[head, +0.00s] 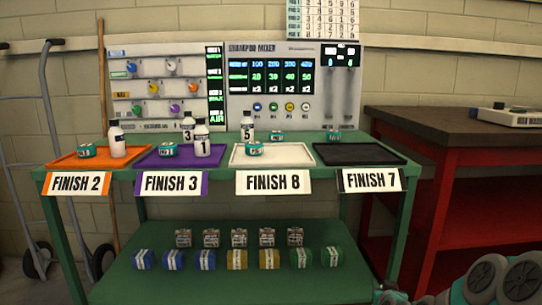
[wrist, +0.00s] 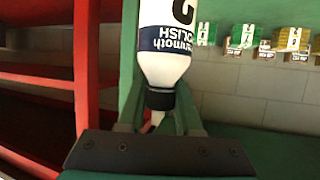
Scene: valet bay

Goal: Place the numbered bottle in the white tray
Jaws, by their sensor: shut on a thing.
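In the wrist view my gripper (wrist: 161,115) is shut on a white bottle (wrist: 165,62) with a dark cap, held near the cap. Its label reads "mammoth polish" upside down, and its number is cut off by the picture edge. The head view does not show my gripper or this bottle. The white tray (head: 295,157) is on the green table behind the FINISH 8 sign, with one teal tin (head: 254,149) at its left. Bottle 5 (head: 247,128) stands behind that tray. Bottle 1 (head: 202,142) stands on the purple tray, and bottle 3 (head: 188,127) behind it.
An orange tray (head: 72,162) holds a tin and a bottle. The purple tray (head: 150,160) also holds a tin. The black tray (head: 360,154) is empty. A red bench (head: 480,185) stands at the right. The white tray's middle and right are clear.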

